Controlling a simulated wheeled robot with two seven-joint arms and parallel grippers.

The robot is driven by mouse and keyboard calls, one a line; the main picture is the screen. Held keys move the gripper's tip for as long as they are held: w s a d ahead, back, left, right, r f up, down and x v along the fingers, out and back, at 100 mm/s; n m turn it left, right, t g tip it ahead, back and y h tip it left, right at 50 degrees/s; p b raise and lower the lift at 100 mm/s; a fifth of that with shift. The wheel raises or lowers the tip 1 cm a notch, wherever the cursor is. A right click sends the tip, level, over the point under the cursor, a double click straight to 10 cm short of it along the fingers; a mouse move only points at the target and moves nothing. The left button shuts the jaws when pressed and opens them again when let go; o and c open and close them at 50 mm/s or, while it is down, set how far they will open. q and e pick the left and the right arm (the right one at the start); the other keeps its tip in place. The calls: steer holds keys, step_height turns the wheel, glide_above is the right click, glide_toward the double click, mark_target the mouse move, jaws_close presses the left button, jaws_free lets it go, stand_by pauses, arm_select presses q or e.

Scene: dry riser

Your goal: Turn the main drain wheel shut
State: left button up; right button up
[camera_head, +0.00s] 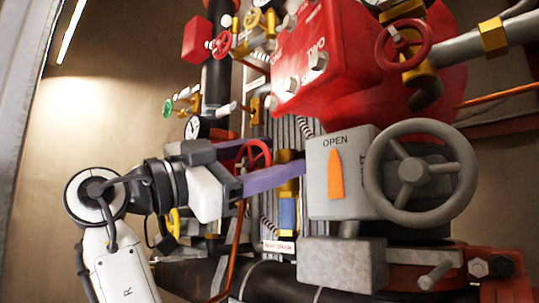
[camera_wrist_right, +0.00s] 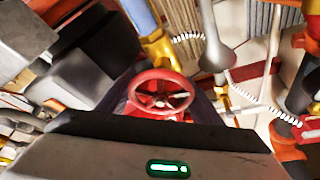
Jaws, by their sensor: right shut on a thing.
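A small red handwheel (camera_head: 256,154) sits among the pipes in the middle of the head view, partly hidden by my right gripper. A small white label (camera_head: 278,246) with red lettering, hard to read, is below it. My right gripper (camera_head: 276,160) reaches in from the left, with its long purple-grey fingers on either side of the wheel. In the right wrist view the red wheel (camera_wrist_right: 162,90) faces the camera, its rim and spokes visible, between the fingers of my gripper (camera_wrist_right: 160,98). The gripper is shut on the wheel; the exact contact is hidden. My left gripper is not in view.
A grey box (camera_head: 340,150) marked OPEN, with an orange pointer and a large grey handwheel (camera_head: 412,170), stands close right of the fingers. A red valve body (camera_head: 325,60) and another red handwheel (camera_head: 403,45) are above. A dark pipe (camera_head: 190,276) runs below.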

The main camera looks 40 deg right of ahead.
steer(key=shift+s+f+m+g+y, duration=0.15)
steer(key=shift+m+g+y, duration=0.25)
steer(key=shift+m, duration=1.1)
steer(key=o, duration=1.1)
steer(key=shift+c, duration=0.2)
steer(key=shift+a, duration=0.15)
